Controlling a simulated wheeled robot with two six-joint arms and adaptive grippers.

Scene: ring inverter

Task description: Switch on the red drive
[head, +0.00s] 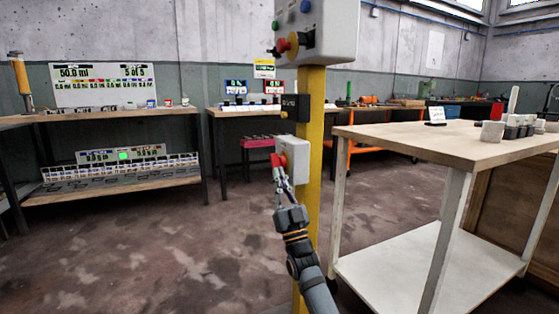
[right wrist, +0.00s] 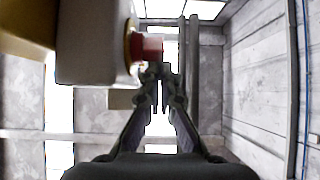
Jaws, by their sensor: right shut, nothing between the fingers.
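A yellow post (head: 309,180) carries a grey control box (head: 335,25) at the top, with a green and a blue button and a red-and-yellow switch (head: 288,45). Lower on the post, a small light-grey box (head: 297,158) bears a red button (head: 276,160). My right gripper (head: 281,176) is shut and empty, pointing up just below this red button. The right wrist view shows the red button (right wrist: 150,47) close to the fingertips (right wrist: 160,72); I cannot tell whether they touch. My left gripper is not in view.
A small black box (head: 294,107) sits on the post between the two grey boxes. A wooden-topped table (head: 440,146) stands close on the right. Workbenches with a red-framed sign (head: 274,87) and a blue-framed one stand behind. The floor at left is clear.

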